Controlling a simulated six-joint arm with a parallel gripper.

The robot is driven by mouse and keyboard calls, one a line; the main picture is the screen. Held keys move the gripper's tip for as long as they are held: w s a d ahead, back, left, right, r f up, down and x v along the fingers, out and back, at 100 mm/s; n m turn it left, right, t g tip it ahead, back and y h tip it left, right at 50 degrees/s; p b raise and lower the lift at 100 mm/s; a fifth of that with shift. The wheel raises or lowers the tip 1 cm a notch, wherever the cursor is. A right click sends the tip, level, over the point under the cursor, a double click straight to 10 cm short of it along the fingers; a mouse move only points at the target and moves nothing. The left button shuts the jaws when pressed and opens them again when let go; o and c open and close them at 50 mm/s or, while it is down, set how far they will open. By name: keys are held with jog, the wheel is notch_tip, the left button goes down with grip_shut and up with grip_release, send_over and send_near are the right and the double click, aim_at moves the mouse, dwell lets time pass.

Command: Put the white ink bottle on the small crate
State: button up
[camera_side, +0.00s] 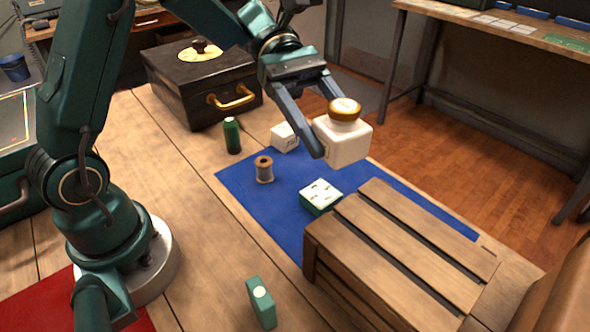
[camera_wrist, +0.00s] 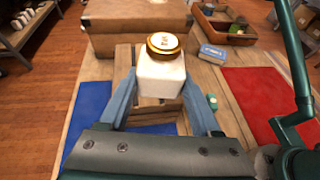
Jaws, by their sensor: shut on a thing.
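The white ink bottle (camera_side: 342,141) is a square white bottle with a gold-brown cap. My gripper (camera_side: 322,122) is shut on it and holds it upright in the air above the blue mat. In the wrist view the bottle (camera_wrist: 161,75) sits between the two blue-grey fingers of my gripper (camera_wrist: 160,98). The small crate (camera_side: 415,240) is slatted brown wood and stands on the table at the right, lower than the bottle and apart from it. In the wrist view the crate (camera_wrist: 122,62) is partly hidden behind the bottle.
On or beside the blue mat (camera_side: 243,190) stand a thread spool (camera_side: 264,170), a green bottle (camera_side: 232,136), a white box (camera_side: 284,137) and a green-and-white box (camera_side: 321,196). A black case (camera_side: 190,95) stands behind. A green box (camera_side: 261,303) is near the front. The crate's top looks clear.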

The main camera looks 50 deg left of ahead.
jog(key=w+r+n+t, duration=0.1)
jog(key=w+r+t, duration=0.1)
jog(key=shift+w+a+r+n, duration=0.2)
jog(key=shift+w+r+n, duration=0.1)
jog(key=shift+n, duration=0.1)
jog(key=shift+w+d, duration=0.15)
jog(key=shift+d, duration=0.15)
send_over(390, 235)
notch_tip(390, 235, down, 7)
jog(key=shift+r, duration=0.15)
jog(key=shift+f, duration=2)
jog(key=shift+f, duration=0.15)
jog(key=o, duration=1.4)
